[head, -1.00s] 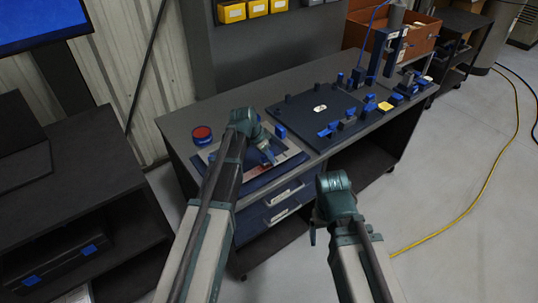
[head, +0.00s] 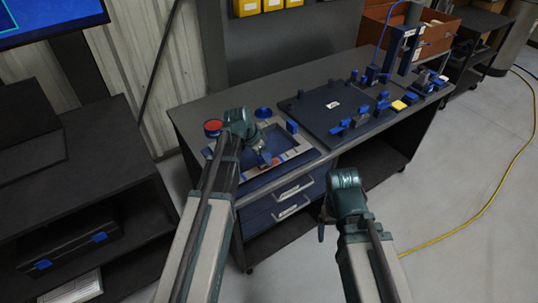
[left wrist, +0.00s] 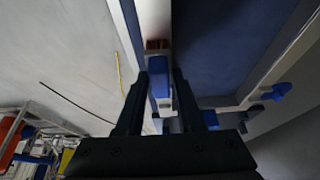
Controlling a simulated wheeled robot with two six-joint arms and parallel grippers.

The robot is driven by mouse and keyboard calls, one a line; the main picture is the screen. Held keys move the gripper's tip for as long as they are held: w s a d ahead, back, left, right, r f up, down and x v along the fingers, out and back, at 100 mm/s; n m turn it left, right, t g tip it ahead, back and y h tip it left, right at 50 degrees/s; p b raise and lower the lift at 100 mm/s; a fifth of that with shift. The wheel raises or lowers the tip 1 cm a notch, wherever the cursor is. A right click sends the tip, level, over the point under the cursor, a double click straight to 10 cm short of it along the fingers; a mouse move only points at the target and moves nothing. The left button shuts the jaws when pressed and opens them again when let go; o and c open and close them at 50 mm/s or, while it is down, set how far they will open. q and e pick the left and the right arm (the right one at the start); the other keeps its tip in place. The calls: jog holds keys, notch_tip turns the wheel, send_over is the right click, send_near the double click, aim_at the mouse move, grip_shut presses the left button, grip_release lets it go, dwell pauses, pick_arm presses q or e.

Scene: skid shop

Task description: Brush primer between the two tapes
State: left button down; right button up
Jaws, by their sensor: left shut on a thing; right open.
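My left gripper (head: 262,155) is shut on a brush with a blue handle (left wrist: 160,85) and reddish-brown bristles (left wrist: 157,44). The brush is over the near side of a pale frame (head: 303,150) with a dark blue inside. In the left wrist view the bristles overlap a pale rail (left wrist: 155,18); I cannot tell whether they touch it. A reddish patch and blue bits show on the frame beside the gripper, but the two tapes are not clearly distinguishable. A red-topped round pot (head: 213,127) stands at the frame's far left. My right gripper (head: 324,220) is open in front of the bench.
A blue round lid (head: 262,113) and a blue block (head: 292,127) stand by the frame. A dark plate (head: 325,105) with blue clamps takes the middle of the bench. A brown box (head: 430,35) stands at the back right. Floor in front is clear.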

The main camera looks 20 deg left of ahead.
aim_at(259, 169)
pick_arm(q)
jog(key=shift+s+a, duration=0.3)
jog(key=shift+s, duration=0.05)
jog(key=shift+s+a, duration=1.2)
jog(key=shift+s, duration=0.2)
jog(key=shift+a, duration=0.1)
jog(key=shift+s+a, duration=1.1)
jog(key=shift+s, duration=0.3)
notch_tip(259, 169, up, 6)
jog(key=p, duration=0.6)
